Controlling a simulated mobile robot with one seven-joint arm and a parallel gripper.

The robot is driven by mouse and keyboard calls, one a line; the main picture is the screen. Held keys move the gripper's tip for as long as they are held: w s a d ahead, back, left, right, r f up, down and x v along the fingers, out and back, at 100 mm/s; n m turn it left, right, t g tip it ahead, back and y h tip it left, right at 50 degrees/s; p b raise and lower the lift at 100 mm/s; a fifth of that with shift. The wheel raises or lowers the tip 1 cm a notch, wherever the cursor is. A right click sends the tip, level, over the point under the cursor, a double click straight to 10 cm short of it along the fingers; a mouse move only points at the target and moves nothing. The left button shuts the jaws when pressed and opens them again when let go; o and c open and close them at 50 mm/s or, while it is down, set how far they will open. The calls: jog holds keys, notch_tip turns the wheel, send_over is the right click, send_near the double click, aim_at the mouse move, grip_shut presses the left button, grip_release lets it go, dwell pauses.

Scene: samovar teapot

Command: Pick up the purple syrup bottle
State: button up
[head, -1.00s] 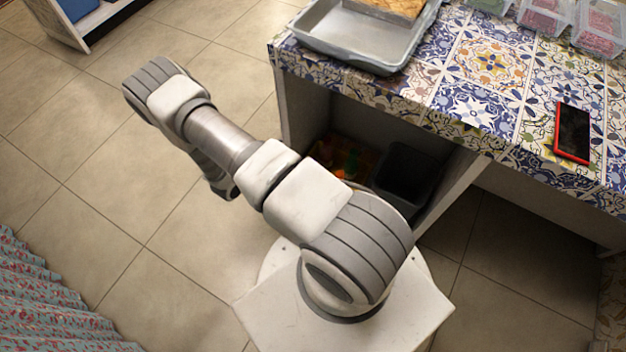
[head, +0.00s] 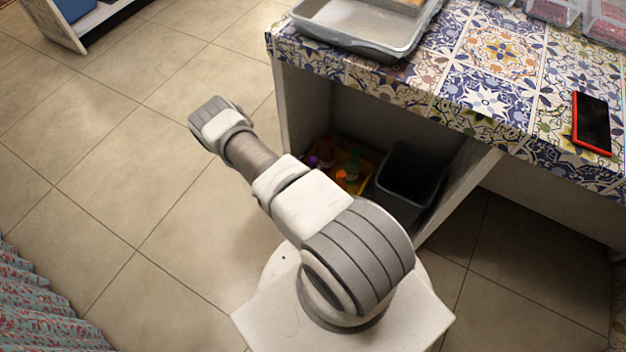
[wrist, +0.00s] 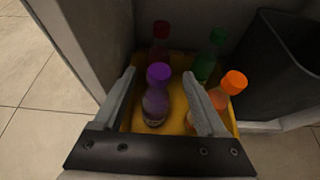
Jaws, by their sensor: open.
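The purple syrup bottle (wrist: 157,97) stands upright in a yellow tray (wrist: 180,65) in the wrist view. My gripper (wrist: 164,82) is open, and its two fingers lie on either side of the purple bottle in that view. Whether the fingers touch it cannot be told. In the head view the purple bottle (head: 312,161) is a small spot at the left of the shelf space under the counter. My gripper is hidden in the head view behind my arm.
An orange bottle (wrist: 229,88) stands close by the right finger. A green bottle (wrist: 208,57) and a red bottle (wrist: 160,40) stand behind. A dark bin (wrist: 281,68) is at the right. The shelf's side wall (wrist: 88,40) is close at left. The patterned counter (head: 480,60) is above.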

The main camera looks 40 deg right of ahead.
aim_at(316, 158)
jog(key=shift+x, duration=0.8)
jog(key=b+x, duration=0.1)
jog(key=x, duration=0.1)
jog(key=b+x, duration=0.2)
jog(key=shift+w+d+f, duration=0.15)
jog(key=shift+f, duration=0.3)
jog(key=shift+w+d, duration=0.1)
jog(key=shift+d, duration=0.1)
jog(key=shift+c, duration=0.2)
grip_shut()
jog(key=shift+r, duration=0.1)
